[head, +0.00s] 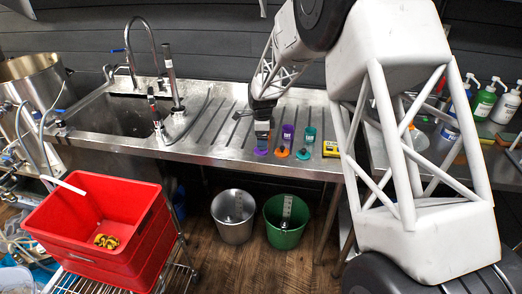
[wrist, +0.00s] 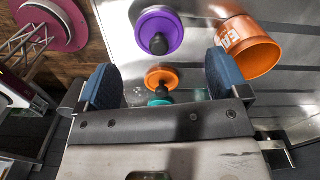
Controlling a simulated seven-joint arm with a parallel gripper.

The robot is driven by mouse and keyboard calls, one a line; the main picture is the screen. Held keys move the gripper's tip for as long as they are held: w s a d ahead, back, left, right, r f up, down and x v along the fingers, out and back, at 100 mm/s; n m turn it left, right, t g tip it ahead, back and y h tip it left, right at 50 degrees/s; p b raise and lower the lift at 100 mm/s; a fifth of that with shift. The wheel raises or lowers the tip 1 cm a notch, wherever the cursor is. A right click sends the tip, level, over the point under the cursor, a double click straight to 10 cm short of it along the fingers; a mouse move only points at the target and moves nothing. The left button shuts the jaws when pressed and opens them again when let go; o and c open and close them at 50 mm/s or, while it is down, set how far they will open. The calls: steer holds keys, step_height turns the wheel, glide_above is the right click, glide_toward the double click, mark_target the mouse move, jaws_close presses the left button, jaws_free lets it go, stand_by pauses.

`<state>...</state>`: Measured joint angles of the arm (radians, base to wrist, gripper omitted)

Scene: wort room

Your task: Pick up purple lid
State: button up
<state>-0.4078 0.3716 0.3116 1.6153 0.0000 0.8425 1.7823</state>
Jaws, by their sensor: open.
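The purple lid (wrist: 172,23) is a round disc with a black knob, on the steel counter. In the wrist view it lies above the space between my fingertips, apart from them; in the head view the purple lid (head: 260,152) is just below my gripper (head: 263,134). My gripper (wrist: 164,80) is open, with blue finger pads and nothing held. An orange lid (wrist: 150,78) shows between the fingers, and a teal lid (wrist: 154,102) is partly hidden by the gripper body. The height gap to the lids is unclear.
An orange cup (wrist: 250,52) lies near the right finger. A purple container (head: 288,132), a teal container (head: 310,134) and a yellow box (head: 330,149) stand to the right. The sink (head: 115,115) is left. Below are a red crate (head: 130,245), a steel bucket (head: 232,225) and a green bucket (head: 286,235).

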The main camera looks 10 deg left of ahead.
steer(key=shift+f, duration=2.35)
steer(key=shift+c, duration=0.2)
steer(key=c, duration=0.9)
